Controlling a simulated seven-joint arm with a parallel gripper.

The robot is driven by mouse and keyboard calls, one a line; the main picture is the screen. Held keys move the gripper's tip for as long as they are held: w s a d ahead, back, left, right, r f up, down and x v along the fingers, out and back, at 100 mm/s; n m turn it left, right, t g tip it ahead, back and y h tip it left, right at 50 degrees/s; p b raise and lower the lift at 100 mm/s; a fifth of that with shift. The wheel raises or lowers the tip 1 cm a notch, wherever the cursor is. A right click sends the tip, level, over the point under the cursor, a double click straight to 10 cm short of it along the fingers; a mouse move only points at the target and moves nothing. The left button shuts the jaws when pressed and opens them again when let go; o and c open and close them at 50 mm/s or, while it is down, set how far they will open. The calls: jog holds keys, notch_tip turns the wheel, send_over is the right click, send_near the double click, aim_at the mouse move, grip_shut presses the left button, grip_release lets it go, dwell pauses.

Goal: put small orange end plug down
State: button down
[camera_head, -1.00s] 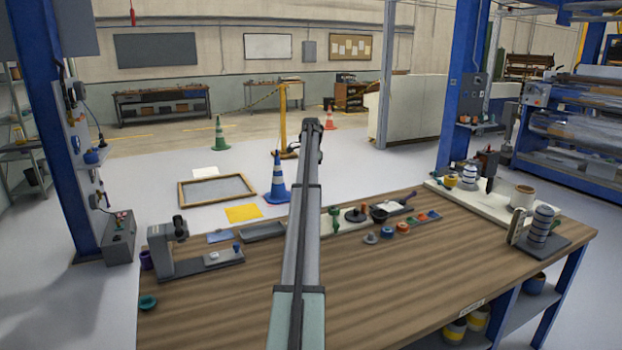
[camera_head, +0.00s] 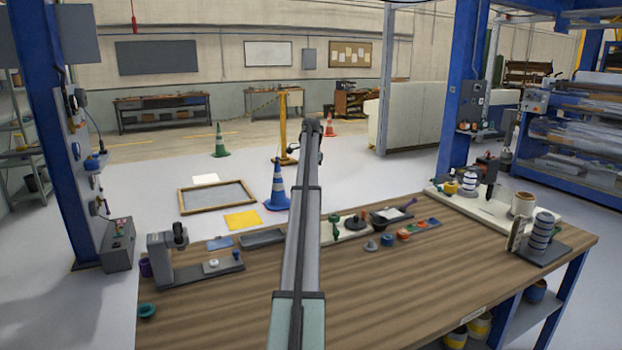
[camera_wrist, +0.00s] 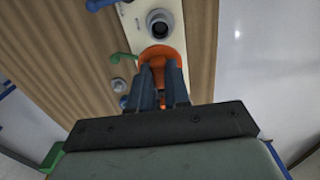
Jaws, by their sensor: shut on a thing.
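In the wrist view the small orange end plug (camera_wrist: 159,54) sits at the tips of my gripper (camera_wrist: 162,68). The two dark fingers are shut on it and cover its lower part. It is just below a round grey piece with a dark centre (camera_wrist: 160,24) on a cream board (camera_wrist: 195,50). I cannot tell whether the plug touches the board. In the head view my arm crosses the middle of the picture and my gripper cannot be made out. Another orange piece (camera_head: 403,234) lies on the wooden table there.
The wooden table (camera_head: 400,290) is clear at the front. A blue piece (camera_head: 387,239) and a grey piece (camera_head: 371,246) lie beside the orange one. A green handle (camera_wrist: 122,57) is near the plug.

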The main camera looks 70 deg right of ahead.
jog(key=w+a+f, duration=0.4)
jog(key=w+f, duration=0.2)
jog(key=w, duration=0.1)
jog(key=w+a+f, duration=0.5)
jog(key=w+f, duration=0.1)
jog(key=w, duration=0.2)
jog(key=shift+s+d+f, duration=0.1)
jog(key=shift+f, duration=2.4)
jog(key=shift+s+f, duration=0.1)
jog(key=shift+f, duration=2.35)
jog(key=shift+f, duration=0.15)
jog(key=c, duration=1.1)
grip_release()
notch_tip(320, 180, up, 12)
